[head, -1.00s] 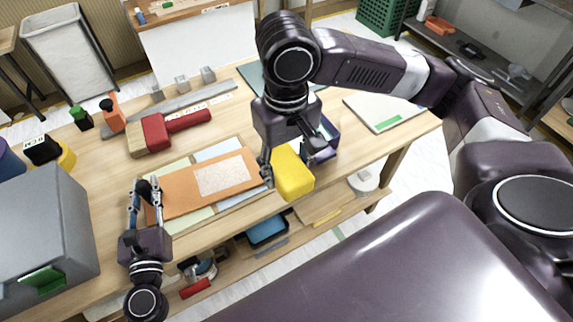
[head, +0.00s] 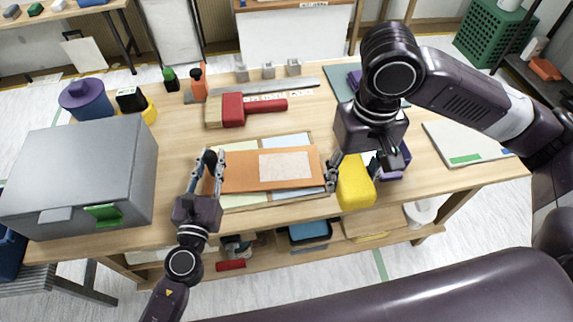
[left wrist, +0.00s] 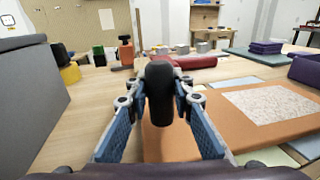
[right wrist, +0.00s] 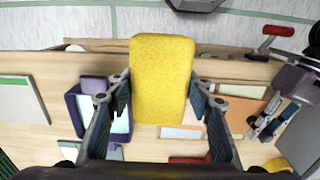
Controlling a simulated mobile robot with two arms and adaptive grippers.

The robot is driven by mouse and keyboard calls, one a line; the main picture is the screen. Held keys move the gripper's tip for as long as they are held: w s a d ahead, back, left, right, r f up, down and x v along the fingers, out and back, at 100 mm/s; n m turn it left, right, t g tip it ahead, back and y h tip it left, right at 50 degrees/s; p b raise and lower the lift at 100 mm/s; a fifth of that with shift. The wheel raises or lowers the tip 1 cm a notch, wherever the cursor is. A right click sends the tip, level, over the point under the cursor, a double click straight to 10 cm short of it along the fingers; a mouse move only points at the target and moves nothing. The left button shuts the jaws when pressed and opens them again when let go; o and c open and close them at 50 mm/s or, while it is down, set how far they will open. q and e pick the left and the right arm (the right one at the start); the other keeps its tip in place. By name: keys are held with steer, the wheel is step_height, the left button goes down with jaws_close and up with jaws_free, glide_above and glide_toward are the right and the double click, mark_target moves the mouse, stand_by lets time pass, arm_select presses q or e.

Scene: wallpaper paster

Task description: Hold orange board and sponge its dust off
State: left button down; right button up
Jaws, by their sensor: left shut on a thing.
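The orange board (head: 240,180) lies flat on paper sheets on the table, with a pale speckled patch (head: 285,165) on its top. In the left wrist view the orange board (left wrist: 180,140) reaches off to the right. My left gripper (head: 208,172) is shut on the dark rounded handle (left wrist: 159,88) at the board's left end. The yellow sponge (head: 355,185) is just right of the board, by the table's front edge. In the right wrist view the sponge (right wrist: 162,80) is between the fingers of my right gripper (right wrist: 162,92); whether both fingers press on it is unclear.
A grey box (head: 85,170) with a green latch stands at the left. A red-handled brush (head: 250,108) and a metal ruler (head: 270,93) lie behind the board. A purple tray (right wrist: 75,110) is beside the sponge. A white board (head: 460,140) lies at the right.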

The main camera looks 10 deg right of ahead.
steer(key=c, duration=0.6)
steer(key=shift+o, duration=0.2)
steer(key=w+a+f+m, duration=0.1)
steer(key=w+a+f, duration=0.1)
steer(key=w+a, duration=1.3)
steer(key=shift+w+a+f, duration=0.3)
steer(key=shift+w+a, duration=0.05)
steer(key=shift+a, duration=0.3)
